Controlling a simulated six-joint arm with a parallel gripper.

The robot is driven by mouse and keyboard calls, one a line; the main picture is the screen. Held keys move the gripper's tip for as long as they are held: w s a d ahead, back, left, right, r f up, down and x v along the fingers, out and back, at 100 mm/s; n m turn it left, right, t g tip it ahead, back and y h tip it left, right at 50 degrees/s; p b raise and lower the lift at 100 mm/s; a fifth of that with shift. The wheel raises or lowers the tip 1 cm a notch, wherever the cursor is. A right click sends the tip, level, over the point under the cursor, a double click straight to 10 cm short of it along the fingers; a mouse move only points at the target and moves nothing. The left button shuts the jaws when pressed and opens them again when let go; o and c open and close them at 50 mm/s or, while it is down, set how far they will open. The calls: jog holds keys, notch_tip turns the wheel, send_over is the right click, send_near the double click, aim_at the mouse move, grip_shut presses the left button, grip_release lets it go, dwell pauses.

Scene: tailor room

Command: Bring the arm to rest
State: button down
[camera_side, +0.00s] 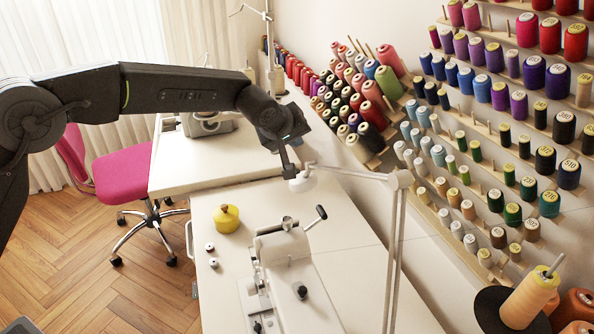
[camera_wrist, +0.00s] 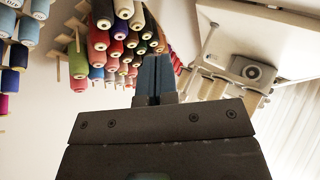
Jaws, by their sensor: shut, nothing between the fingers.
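My gripper (camera_side: 290,171) hangs at the end of my dark arm, above the back part of the white table. Its fingers point down in the side view. In the wrist view the two blue-grey fingers of my gripper (camera_wrist: 155,79) lie side by side, shut with nothing between them. In the side view the fingertips overlap the white head of a lamp (camera_side: 302,182); I cannot tell whether they touch it.
A yellow pot (camera_side: 227,218) and a machine with a crank (camera_side: 285,245) stand on the white table (camera_side: 350,240). The lamp's stand rises at the right. Thread racks (camera_side: 470,180) line the wall. A pink chair (camera_side: 122,175) stands left.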

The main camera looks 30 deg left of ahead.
dwell(0.3)
jog(key=s+a+r+m+g, duration=0.1)
jog(key=s+a+r, duration=0.3)
jog(key=s, duration=0.3)
jog(key=s+a+r+m, duration=0.2)
jog(key=s+a+r, duration=0.1)
jog(key=s, duration=0.3)
jog(key=s+a+r+m+g, duration=0.1)
jog(key=s+a+r, duration=0.3)
jog(key=s, duration=0.3)
jog(key=s+a+f+m, duration=0.1)
jog(key=s+f+m, duration=0.1)
jog(key=s, duration=0.9)
jog(key=s+a+f+m+g, duration=0.1)
jog(key=s+f, duration=0.3)
jog(key=s, duration=0.7)
jog(key=shift+s+a+m+g, duration=0.15)
jog(key=shift+a+m+g, duration=0.15)
jog(key=shift+a+m, duration=0.4)
